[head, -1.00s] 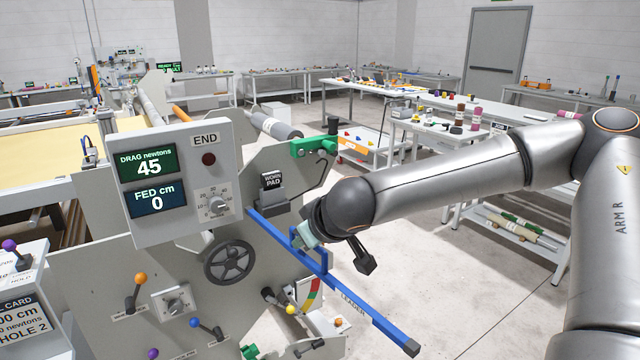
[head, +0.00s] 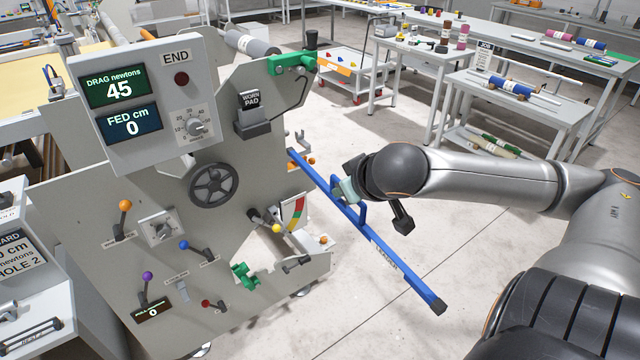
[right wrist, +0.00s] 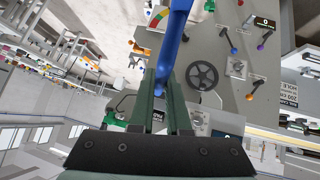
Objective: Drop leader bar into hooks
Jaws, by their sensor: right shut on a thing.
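The blue leader bar (head: 385,254) is in the air to the right of the machine's end plate (head: 110,200), slanting down toward the lower right, with a dark cap at its near end. My right gripper (head: 345,191) is shut on the bar's raised blue handle. In the right wrist view, the blue bar (right wrist: 178,30) runs up from between the fingers of my right gripper (right wrist: 160,95). A grey hook-shaped part (head: 301,142) shows just beyond the bar's far end; I cannot tell whether they touch. My left gripper is out of view.
The end plate carries a handwheel (head: 213,185), several coloured levers and a display box (head: 135,100). A green bracket (head: 291,65) sits on its top edge. Work tables (head: 515,110) stand behind my right arm.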

